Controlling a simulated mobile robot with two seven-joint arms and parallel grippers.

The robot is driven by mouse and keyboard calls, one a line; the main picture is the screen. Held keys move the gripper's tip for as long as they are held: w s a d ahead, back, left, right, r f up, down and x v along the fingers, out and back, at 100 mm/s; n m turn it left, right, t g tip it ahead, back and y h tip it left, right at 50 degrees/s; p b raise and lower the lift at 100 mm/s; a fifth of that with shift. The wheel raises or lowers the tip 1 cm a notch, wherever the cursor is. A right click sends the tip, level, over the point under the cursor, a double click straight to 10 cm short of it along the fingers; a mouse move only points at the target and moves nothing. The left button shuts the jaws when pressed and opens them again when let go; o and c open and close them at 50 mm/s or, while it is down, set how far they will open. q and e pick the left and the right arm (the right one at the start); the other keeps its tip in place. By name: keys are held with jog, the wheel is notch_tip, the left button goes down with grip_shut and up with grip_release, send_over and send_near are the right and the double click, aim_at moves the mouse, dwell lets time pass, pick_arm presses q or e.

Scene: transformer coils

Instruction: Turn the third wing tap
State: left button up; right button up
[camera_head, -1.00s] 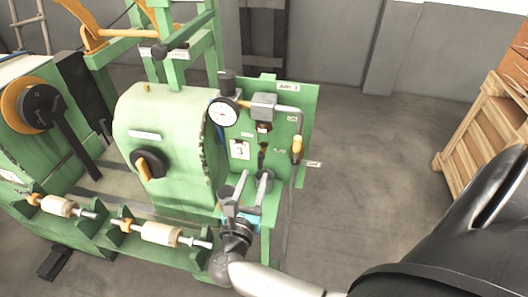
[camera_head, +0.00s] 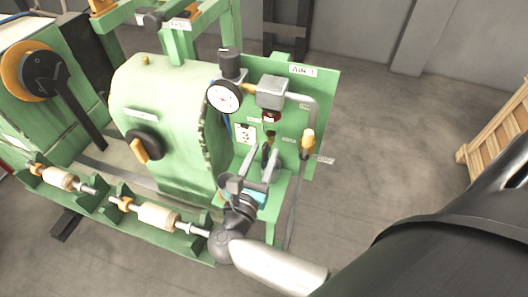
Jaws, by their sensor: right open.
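The green air panel (camera_head: 322,100) carries a label reading AIR 3, a white gauge (camera_head: 224,97) and a placard with a 3 (camera_head: 245,134). A small dark tap-like part (camera_head: 266,155) sits low on the panel, right of the placard; its shape is mostly hidden by my fingers, so I cannot tell its angle. My right gripper (camera_head: 262,155) is open in front of the panel, its two fingers pointing up towards it, one on each side of that dark part. I cannot tell whether they touch it. My left gripper is out of view.
A pipe with an orange-yellow fitting (camera_head: 308,141) runs down the panel's right side. A wooden crate (camera_head: 495,125) stands at the right. The floor between is bare.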

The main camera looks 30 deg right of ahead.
grip_shut()
dwell(0.4)
